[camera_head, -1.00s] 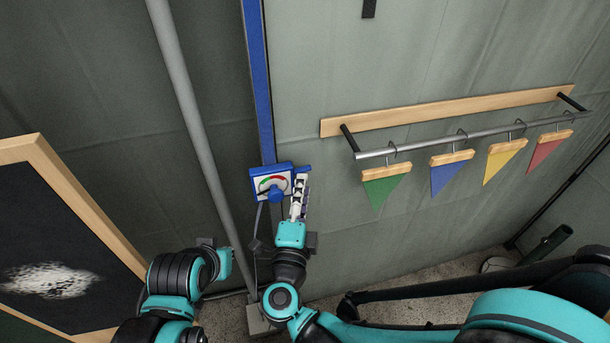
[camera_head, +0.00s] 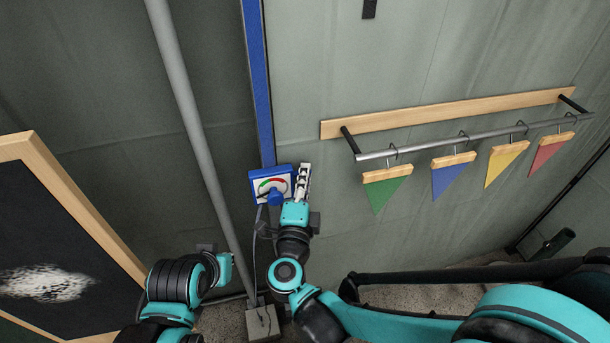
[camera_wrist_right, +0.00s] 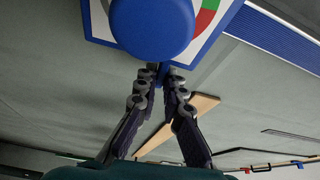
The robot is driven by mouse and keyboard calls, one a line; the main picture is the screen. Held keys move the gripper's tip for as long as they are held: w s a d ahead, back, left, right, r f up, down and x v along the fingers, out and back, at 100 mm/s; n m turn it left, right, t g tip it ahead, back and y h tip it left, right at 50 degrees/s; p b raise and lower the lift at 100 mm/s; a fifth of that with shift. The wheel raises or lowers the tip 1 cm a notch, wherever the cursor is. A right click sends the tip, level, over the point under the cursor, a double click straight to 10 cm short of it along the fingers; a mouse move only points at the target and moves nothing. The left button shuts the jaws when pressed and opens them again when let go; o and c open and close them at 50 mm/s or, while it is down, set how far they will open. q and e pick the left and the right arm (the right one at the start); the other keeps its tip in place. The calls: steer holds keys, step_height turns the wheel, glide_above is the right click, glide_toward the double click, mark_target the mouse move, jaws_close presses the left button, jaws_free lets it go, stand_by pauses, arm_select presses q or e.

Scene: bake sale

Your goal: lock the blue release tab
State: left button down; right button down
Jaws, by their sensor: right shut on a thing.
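A blue gauge box (camera_head: 262,199) hangs on the wall at the foot of a blue upright strip. It has a white dial with green and red arcs and a round blue knob (camera_head: 274,198). In the right wrist view the knob (camera_wrist_right: 152,25) fills the top. My right gripper (camera_head: 304,172) is at the box's right side. In the wrist view its fingertips (camera_wrist_right: 162,73) close on a small blue piece just below the knob, seemingly the release tab (camera_wrist_right: 163,78); most of it is hidden.
A grey pole (camera_head: 190,110) runs down left of the box to a base block (camera_head: 262,322). A wooden-framed blackboard (camera_head: 75,190) stands at the left. A rail (camera_head: 475,137) with hanging coloured pennants is on the wall at the right.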

steer(key=shift+f+m+p, duration=0.2)
steer(key=shift+m+p, duration=0.1)
steer(key=shift+m, duration=0.4)
steer(key=c, duration=1.6)
jaws_free()
steer(key=shift+c, duration=0.2)
steer(key=s+a, duration=0.1)
steer(key=s, duration=1.1)
steer(key=shift+a, duration=0.25)
steer(key=shift+w+r, duration=0.1)
